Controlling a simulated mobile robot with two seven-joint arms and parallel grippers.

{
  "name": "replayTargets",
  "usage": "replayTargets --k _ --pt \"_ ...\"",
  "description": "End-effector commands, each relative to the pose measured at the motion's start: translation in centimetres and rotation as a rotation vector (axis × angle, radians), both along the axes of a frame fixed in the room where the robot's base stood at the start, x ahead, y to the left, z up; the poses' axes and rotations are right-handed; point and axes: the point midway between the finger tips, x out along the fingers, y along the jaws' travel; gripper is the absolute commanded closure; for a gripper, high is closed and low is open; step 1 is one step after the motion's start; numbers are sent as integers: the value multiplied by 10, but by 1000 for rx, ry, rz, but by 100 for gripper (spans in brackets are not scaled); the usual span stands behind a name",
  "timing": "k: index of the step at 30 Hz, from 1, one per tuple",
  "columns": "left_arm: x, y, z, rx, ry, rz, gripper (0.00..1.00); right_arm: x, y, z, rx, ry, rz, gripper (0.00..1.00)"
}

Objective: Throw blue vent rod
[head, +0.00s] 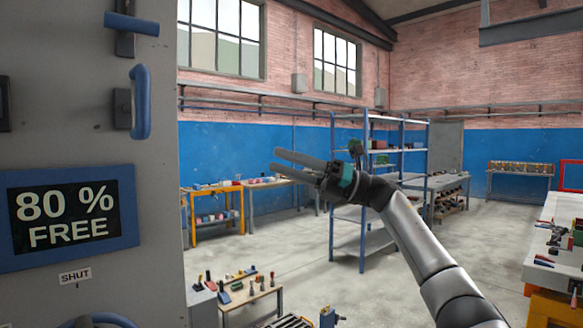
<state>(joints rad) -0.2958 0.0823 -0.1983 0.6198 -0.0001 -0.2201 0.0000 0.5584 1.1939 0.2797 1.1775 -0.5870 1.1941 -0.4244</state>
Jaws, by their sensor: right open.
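A grey panel fills the left side of the head view. A short blue bar (132,23) lies level on a grey mount at the panel's top right. Below it a blue upright handle (141,102) is fixed to a dark bracket. I cannot tell for certain which of these is the vent rod. My right gripper (276,160) is open and empty, its fingers pointing left toward the panel. It is right of both blue parts and lower in the picture, apart from them. My left gripper is not in view.
A blue-framed display (70,217) on the panel reads "80 % FREE", with a "SHUT" label (75,276) below. Part of a blue curved piece (95,319) shows at the bottom edge. A low table with tools (238,298) and a blue shelf rack (363,205) stand beyond.

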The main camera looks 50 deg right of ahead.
Motion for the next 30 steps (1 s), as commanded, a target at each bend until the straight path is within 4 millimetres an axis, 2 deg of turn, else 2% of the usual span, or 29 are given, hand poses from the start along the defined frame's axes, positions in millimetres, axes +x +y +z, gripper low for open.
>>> replayTargets --k 20,23,30 --pt "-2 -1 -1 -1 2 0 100 3 2 -2 7 2 3 45" --pt "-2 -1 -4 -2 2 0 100 4 12 5 -24 -13 18 45" --pt "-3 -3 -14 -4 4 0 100 5 58 34 -187 -76 63 45"
